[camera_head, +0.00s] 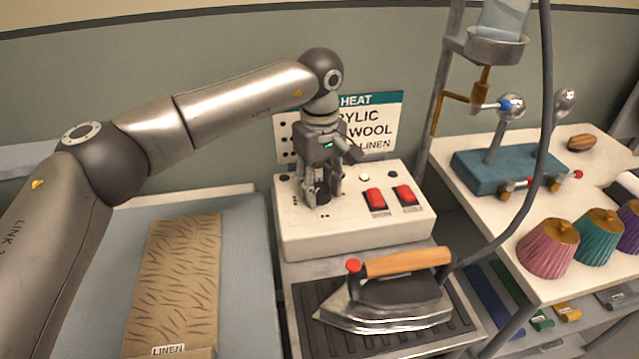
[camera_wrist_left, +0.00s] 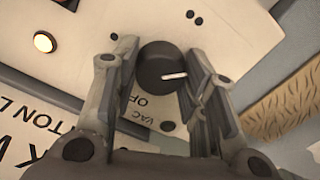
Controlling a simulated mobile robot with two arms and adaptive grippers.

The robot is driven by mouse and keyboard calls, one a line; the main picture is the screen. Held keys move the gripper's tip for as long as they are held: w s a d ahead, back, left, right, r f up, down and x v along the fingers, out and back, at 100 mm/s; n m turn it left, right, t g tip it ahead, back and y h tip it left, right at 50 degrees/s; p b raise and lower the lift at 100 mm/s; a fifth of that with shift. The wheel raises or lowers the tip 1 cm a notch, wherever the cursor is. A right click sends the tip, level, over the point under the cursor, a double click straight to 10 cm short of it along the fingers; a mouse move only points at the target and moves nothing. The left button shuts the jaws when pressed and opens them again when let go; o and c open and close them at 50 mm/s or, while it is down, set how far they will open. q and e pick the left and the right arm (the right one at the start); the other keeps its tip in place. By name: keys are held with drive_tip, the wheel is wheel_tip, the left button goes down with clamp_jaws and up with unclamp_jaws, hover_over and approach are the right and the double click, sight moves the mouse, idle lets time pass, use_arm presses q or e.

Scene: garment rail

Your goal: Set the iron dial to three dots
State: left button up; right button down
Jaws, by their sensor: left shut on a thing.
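The iron's dial (camera_wrist_left: 160,66) is a round black knob with a white pointer line. It sits on the sloped white control box (camera_head: 345,235), and only a little of it shows in the head view. My left gripper (camera_head: 322,198) points down at the box, with its two fingers on either side of the dial, shut on it. In the left wrist view the pointer line is turned to the right, towards one finger. My right gripper is out of view.
Two red switches (camera_head: 376,199) and a small lit lamp (camera_wrist_left: 44,42) are beside the dial. An iron (camera_head: 390,295) rests in front of the box. A care chart (camera_head: 375,120) stands behind. Linen cloth (camera_head: 175,280) lies on the board at left.

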sight(320, 188)
use_arm(q)
drive_tip(key=m, duration=0.4)
drive_tip(key=shift+r+m, duration=0.1)
drive_tip(key=shift+m, duration=0.2)
drive_tip(key=shift+w+m, duration=0.1)
drive_tip(key=shift+m, duration=1.9)
drive_tip(key=o, duration=1)
drive_tip(key=shift+r, duration=0.15)
wheel_tip(320, 188, up, 12)
drive_tip(key=shift+f, duration=0.2)
